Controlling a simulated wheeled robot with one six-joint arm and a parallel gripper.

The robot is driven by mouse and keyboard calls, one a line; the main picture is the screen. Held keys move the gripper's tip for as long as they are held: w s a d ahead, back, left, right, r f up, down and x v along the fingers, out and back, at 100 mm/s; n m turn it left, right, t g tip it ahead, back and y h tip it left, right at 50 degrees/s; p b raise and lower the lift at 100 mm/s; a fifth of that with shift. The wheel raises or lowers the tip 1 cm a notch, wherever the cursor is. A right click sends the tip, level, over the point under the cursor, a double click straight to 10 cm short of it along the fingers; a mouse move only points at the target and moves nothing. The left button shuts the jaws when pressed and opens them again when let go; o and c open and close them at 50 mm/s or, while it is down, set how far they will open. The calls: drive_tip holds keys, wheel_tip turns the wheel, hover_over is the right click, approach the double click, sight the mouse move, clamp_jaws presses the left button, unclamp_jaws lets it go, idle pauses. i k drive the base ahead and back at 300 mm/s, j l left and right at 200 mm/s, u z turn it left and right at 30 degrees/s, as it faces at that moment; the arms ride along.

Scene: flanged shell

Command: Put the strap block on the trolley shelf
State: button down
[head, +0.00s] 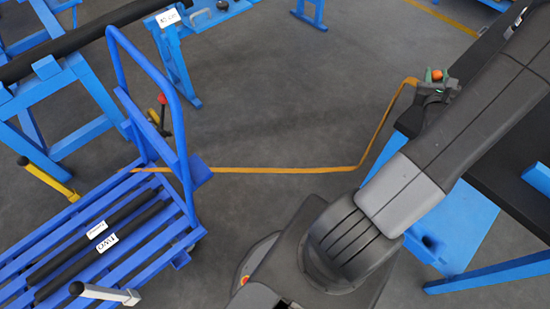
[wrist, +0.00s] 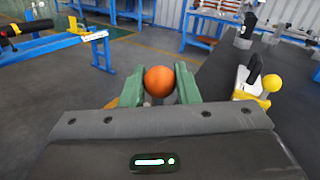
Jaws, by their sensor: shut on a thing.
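My gripper (head: 436,84) is shut on an orange ball-shaped knob (wrist: 159,81), which shows between its green jaws in the wrist view. I take this for the strap block (head: 437,74); its body is mostly hidden by the jaws. It is held up near the left edge of the dark-topped bench. A yellow strap (head: 275,170) runs from the block, down and across to the trolley. The trolley shelf (head: 165,245) is a blue slatted deck at lower left, with a tall blue push handle (head: 150,70) at its far right end.
Two black rods (head: 100,255) with white labels lie on the shelf. A blue stand (head: 70,85) carries a long black bar behind the trolley. A white block with a yellow ball (wrist: 271,83) stands on the bench at right. Grey floor between trolley and bench is open, crossed by the strap.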

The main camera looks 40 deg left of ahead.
sight(194, 168)
drive_tip(key=u, duration=2.1)
